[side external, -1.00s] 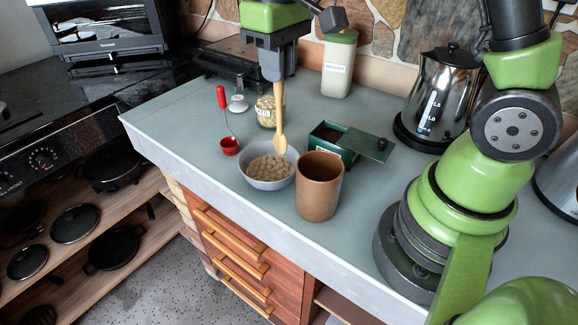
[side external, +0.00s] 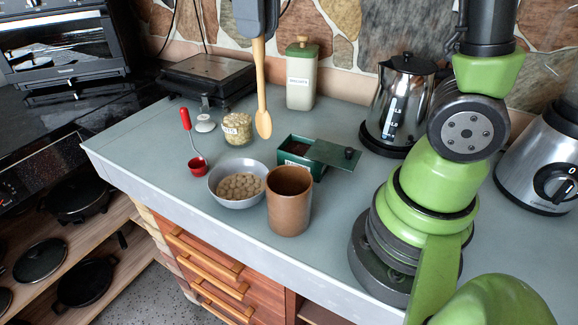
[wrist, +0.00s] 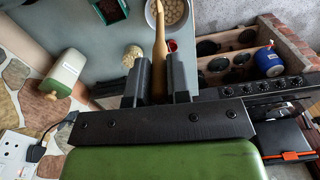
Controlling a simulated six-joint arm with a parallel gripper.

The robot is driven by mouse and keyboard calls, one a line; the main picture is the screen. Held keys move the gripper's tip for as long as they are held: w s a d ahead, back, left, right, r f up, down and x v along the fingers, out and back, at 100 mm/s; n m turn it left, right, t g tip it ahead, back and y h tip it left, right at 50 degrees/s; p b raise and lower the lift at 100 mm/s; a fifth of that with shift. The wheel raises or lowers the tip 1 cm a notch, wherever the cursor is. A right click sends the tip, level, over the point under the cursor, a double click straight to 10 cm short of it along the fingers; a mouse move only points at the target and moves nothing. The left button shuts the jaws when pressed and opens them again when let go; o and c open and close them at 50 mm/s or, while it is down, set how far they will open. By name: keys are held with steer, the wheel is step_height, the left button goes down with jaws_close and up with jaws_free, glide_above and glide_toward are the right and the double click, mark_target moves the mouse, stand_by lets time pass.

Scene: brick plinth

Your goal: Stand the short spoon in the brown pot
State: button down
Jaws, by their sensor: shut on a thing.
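The wooden spoon (side external: 262,90) hangs upright, bowl end down, from my gripper (side external: 257,34), which is shut on its handle. In the wrist view the spoon (wrist: 160,45) runs up from between the two dark fingers (wrist: 160,78). The brown pot (side external: 289,205) stands upright and open on the counter, to the right of the grey bowl and touching or nearly touching it in the picture. The spoon's tip is in the air, higher in the picture than the pot and to its left. The pot is not visible in the wrist view.
A grey bowl of brown pieces (side external: 216,192) is beside the pot. Behind are a green box (side external: 318,157) with its lid askew, a glass jar (side external: 238,130), and a white canister (side external: 301,82). A red scoop (side external: 198,163) lies left. A kettle (side external: 399,105) stands right.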

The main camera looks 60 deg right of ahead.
steer(key=s, duration=0.5)
step_height(320, 180, down, 16)
steer(key=shift+a+r+m, duration=0.25)
steer(key=shift+a+m, duration=0.1)
steer(key=shift+m, duration=0.05)
steer(key=shift+f, duration=0.1)
steer(key=c, duration=1.1)
jaws_free()
steer(key=shift+w, duration=0.1)
